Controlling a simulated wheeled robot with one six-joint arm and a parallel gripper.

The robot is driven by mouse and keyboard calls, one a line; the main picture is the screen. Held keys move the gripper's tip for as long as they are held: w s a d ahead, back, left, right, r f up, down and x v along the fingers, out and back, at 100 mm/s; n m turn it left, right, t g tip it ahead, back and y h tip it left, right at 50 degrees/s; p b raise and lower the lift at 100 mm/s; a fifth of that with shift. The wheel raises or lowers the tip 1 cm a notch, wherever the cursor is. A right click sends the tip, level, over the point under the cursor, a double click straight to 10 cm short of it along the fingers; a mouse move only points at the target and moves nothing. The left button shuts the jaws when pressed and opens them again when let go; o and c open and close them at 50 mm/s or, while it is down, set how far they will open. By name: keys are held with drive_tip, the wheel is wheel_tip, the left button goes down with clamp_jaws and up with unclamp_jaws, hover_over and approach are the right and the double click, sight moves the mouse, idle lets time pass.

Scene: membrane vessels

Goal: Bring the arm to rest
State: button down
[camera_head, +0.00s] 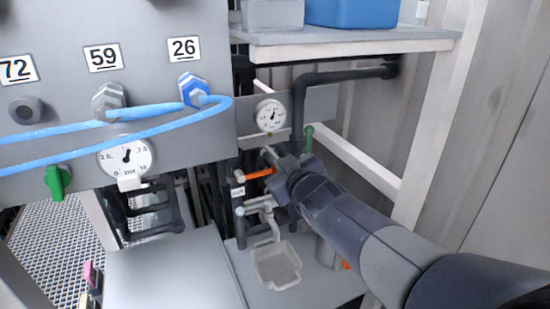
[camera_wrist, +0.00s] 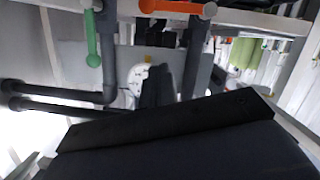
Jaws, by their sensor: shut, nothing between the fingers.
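My arm reaches in from the lower right in the head view, stretched out toward the pipework under the shelf. My gripper (camera_head: 270,153) is at its far end, close to the orange-handled valve (camera_head: 259,174) and below a round gauge (camera_head: 270,115). It is shut with nothing in it. In the wrist view the dark fingers (camera_wrist: 155,86) stand together in front of the white gauge (camera_wrist: 138,78). The orange handle (camera_wrist: 172,6) and a green handle (camera_wrist: 92,40) show above. I cannot tell whether the gripper touches the pipes.
A grey panel (camera_head: 190,130) with numbered ports, a blue hose (camera_head: 150,113) and a green valve (camera_head: 58,182) stands at left. A shelf (camera_head: 350,45) holds a blue bin (camera_head: 352,12). A small tray (camera_head: 277,266) lies below the valve. Black pipes (camera_head: 345,76) surround my gripper.

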drive_tip(key=shift+s+d, duration=0.15)
drive_tip(key=shift+s, duration=0.25)
drive_tip(key=w+a+f+b, duration=0.3)
drive_tip(key=w+f, duration=0.3)
drive_tip(key=w, duration=0.3)
drive_tip(key=shift+a+f+b, duration=0.15)
drive_tip(key=shift+a+b, duration=0.2)
drive_tip(key=shift+b, duration=0.35)
